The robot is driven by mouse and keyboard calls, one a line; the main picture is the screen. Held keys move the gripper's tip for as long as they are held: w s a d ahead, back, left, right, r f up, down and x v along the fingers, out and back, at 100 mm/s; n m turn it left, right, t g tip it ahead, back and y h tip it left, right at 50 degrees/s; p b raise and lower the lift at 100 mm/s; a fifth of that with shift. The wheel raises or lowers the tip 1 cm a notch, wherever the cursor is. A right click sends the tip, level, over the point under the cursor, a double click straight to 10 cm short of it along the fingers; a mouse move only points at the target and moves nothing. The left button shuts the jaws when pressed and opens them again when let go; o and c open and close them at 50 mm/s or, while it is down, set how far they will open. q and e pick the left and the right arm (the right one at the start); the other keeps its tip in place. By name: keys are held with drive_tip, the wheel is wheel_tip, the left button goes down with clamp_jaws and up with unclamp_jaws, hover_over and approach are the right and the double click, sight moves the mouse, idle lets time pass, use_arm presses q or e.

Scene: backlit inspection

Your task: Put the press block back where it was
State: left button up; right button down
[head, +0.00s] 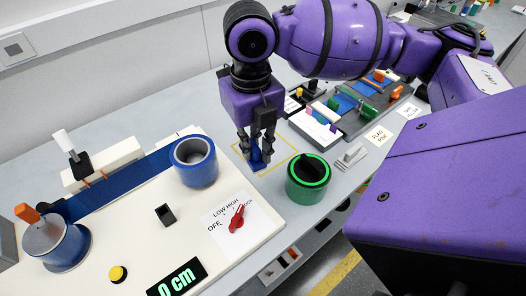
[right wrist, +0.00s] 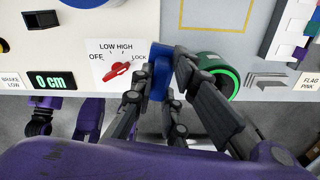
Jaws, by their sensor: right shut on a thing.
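My right gripper (head: 258,157) points down and is shut on the blue press block (head: 256,154), which is largely hidden by the fingers. In the head view they are over a yellow outlined area (head: 292,155) on the grey table; I cannot tell whether the block touches the table. In the right wrist view the blue block (right wrist: 159,62) is between the right gripper's fingers (right wrist: 160,75), with the yellow outline (right wrist: 242,28) up and to the right. My left gripper does not show in the head view.
A white panel (head: 120,215) at left carries blue rolls, a red dial (head: 237,218) and a 0 cm display (head: 177,281). A green roll (head: 308,180) stands close right of the gripper, beside grey metal brackets (head: 352,155). A grey tray (head: 345,128) with coloured pieces is behind.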

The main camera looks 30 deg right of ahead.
drive_tip(key=shift+d+n, duration=0.15)
drive_tip(key=shift+n, duration=0.75)
drive_tip(key=shift+w+d+f, duration=0.15)
drive_tip(key=shift+w+d, duration=0.1)
drive_tip(key=w+d+f, duration=0.8)
drive_tip(key=w+f, duration=0.1)
drive_tip(key=shift+w+d+b, duration=0.15)
drive_tip(key=shift+d+b, duration=0.15)
drive_tip(key=shift+b, duration=0.1)
drive_tip(key=shift+w+d+f, duration=0.1)
drive_tip(key=shift+f, duration=0.8)
drive_tip(key=shift+w+d+f, duration=0.1)
drive_tip(key=shift+f, duration=0.8)
